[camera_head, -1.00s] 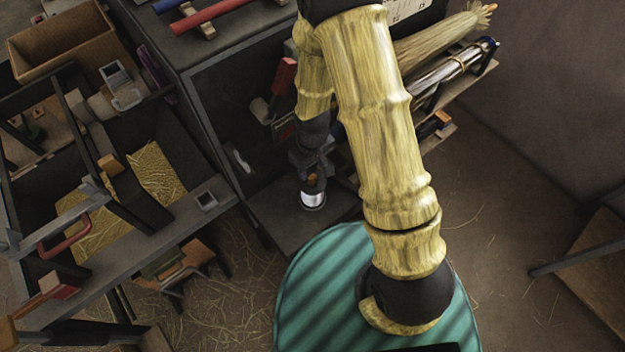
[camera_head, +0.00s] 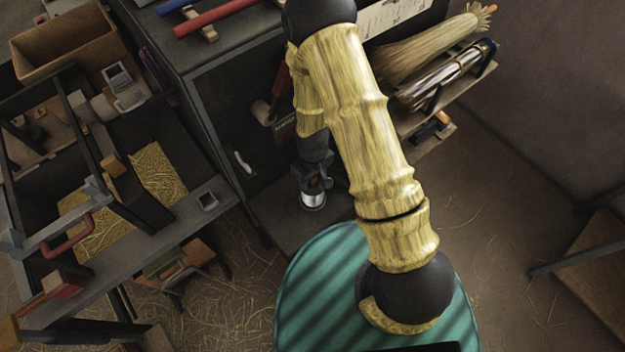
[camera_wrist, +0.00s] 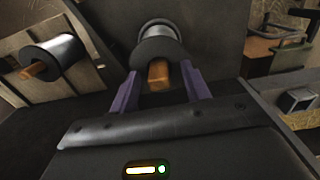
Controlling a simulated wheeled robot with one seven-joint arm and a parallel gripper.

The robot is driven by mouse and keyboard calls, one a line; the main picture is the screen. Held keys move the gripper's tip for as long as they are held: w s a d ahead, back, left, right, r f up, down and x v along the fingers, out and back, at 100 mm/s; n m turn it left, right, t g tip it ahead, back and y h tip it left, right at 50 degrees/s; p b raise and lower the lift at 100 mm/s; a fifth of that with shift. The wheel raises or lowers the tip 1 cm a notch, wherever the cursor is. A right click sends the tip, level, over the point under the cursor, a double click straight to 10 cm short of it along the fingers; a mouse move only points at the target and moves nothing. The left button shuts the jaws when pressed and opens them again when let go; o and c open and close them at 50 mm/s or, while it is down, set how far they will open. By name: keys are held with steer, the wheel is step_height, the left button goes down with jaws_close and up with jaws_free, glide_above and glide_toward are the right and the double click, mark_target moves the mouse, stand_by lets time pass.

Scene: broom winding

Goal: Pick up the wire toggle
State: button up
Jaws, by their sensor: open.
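The wire toggle is a short orange-brown wooden peg (camera_wrist: 158,77) in front of a dark-flanged spool of silver wire (camera_wrist: 160,34), in the upper middle of the wrist view. My gripper (camera_wrist: 160,72) is open, with one purple finger on each side of the toggle. Small gaps seem to show between toggle and fingers; I cannot tell whether either touches. In the head view the silver spool (camera_head: 313,201) stands on the lower shelf, just below my gripper (camera_head: 314,182). The toggle is hard to make out there.
A second spool (camera_wrist: 58,55) with a wooden peg is at the left of the wrist view. In the head view, the dark cabinet (camera_head: 222,105) rises beside my arm. The straw-strewn bench (camera_head: 180,230) is left, and racks with a broom head (camera_head: 425,50) are right.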

stand_by(0.5)
steer(key=c, duration=0.8)
steer(key=shift+c, duration=0.3)
step_height(320, 180, up, 9)
steer(key=shift+f, duration=0.2)
steer(key=shift+r, duration=0.65)
